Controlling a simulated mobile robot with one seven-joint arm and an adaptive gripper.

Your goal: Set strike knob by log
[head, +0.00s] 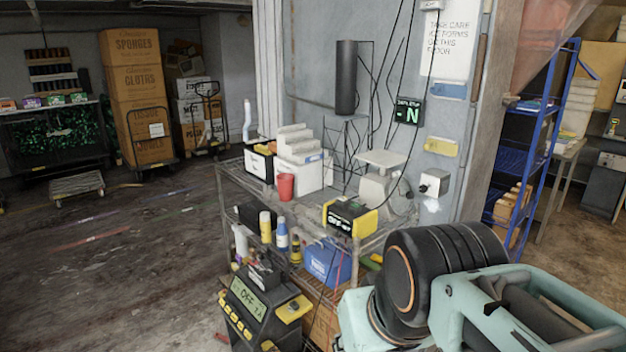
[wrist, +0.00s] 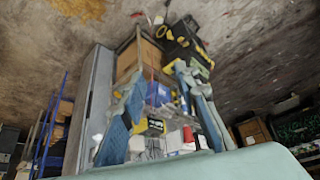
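No part is clearly marked as the strike knob, and I cannot tell which item is the log. A white wall box (head: 434,183) with a dark round knob-like part is on the wall right of the shelf. A small dark display (head: 409,112) showing a green "N" hangs above it. A yellow-and-black box (head: 350,216) with a lit display stands on the shelf; it also shows in the wrist view (wrist: 156,126). My gripper (wrist: 160,85) is open and empty in the wrist view, its blue-padded fingers apart with the shelf beyond them. The head view does not show the fingers.
The wire shelf (head: 232,178) holds a red cup (head: 286,186), a white scale-like device (head: 383,190) and bottles. A dark device (head: 257,312) with yellow buttons stands in front. A blue rack (head: 548,130) is at right. Open floor (head: 110,270) lies at left.

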